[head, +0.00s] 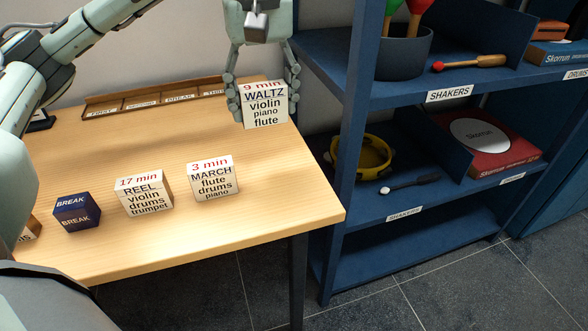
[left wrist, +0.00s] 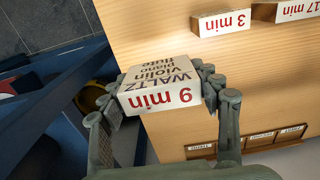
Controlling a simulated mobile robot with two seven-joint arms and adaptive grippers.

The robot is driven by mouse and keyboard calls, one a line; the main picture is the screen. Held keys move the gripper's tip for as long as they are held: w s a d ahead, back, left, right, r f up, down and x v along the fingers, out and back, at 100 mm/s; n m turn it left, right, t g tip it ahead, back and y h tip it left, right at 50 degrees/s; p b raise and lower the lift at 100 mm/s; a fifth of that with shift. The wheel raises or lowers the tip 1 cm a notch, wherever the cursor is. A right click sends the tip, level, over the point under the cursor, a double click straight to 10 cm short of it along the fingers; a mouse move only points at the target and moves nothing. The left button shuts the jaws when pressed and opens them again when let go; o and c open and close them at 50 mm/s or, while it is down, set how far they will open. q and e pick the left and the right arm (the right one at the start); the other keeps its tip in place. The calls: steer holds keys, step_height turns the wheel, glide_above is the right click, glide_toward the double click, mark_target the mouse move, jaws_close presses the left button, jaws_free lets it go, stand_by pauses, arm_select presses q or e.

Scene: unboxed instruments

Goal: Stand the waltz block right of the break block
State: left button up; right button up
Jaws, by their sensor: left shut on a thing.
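The waltz block (head: 265,107) is a white block marked 9 min, violin, piano, flute. My left gripper (head: 264,96) is shut on it, one finger on each side, at the back right corner of the table. The block also shows between the fingers in the left wrist view (left wrist: 160,90). Whether it touches the tabletop is hard to tell. The break block (head: 77,212) is dark blue and sits at the front left of the table, far from the gripper. My right gripper is not in view.
The reel block (head: 144,193) stands right of the break block, and the march block (head: 213,177) farther right. Part of another block (head: 30,229) shows at the left edge. A labelled wooden rack (head: 150,98) lies along the table's back. A blue shelf (head: 345,150) stands right.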

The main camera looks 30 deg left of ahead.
arm_select(q)
steer(key=s+d, duration=0.1)
steer(key=d, duration=0.2)
glide_above(278, 179)
step_height(278, 179, down, 6)
steer(key=shift+f, duration=2.1)
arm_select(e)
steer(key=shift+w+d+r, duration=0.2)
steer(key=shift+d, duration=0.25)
arm_select(q)
steer(key=shift+f+b, duration=0.1)
steer(key=shift+b, duration=0.2)
steer(key=o, duration=1.2)
steer(key=shift+c, duration=0.2)
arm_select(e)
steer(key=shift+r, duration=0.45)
